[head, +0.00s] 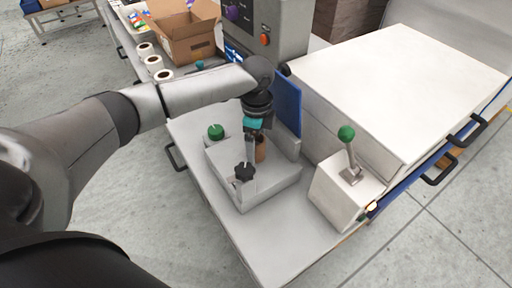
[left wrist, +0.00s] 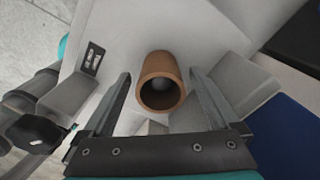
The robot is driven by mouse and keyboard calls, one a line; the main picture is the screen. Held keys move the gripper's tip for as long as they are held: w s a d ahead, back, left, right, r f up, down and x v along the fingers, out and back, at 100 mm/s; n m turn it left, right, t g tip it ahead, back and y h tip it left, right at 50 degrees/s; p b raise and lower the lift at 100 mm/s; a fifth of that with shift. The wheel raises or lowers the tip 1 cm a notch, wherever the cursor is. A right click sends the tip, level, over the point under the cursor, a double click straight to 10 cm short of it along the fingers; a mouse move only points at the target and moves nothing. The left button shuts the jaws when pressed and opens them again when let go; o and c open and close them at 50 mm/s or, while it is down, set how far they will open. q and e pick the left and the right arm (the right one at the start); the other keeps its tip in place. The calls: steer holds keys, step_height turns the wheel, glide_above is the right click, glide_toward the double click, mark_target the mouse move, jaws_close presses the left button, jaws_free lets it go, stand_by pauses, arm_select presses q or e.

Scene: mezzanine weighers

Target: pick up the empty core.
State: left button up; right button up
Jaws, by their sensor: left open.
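The empty core (left wrist: 160,82) is a short brown hollow tube. In the left wrist view it stands between the two open fingers of my left gripper (left wrist: 160,95), with a gap on each side. In the head view the core (head: 260,150) shows only in part on the grey machine block (head: 270,188), mostly behind my left gripper (head: 252,165). My left gripper points down over the block, with its fingers around the core and not closed on it. My right gripper is not in view.
A lever with a green ball (head: 346,133) is to the right. A blue panel (head: 287,103) stands behind. White rolls (head: 154,63) and a cardboard box (head: 187,38) are farther back.

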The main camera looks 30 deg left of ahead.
arm_select(q)
steer(key=c, duration=1.4)
steer(key=shift+r, duration=0.15)
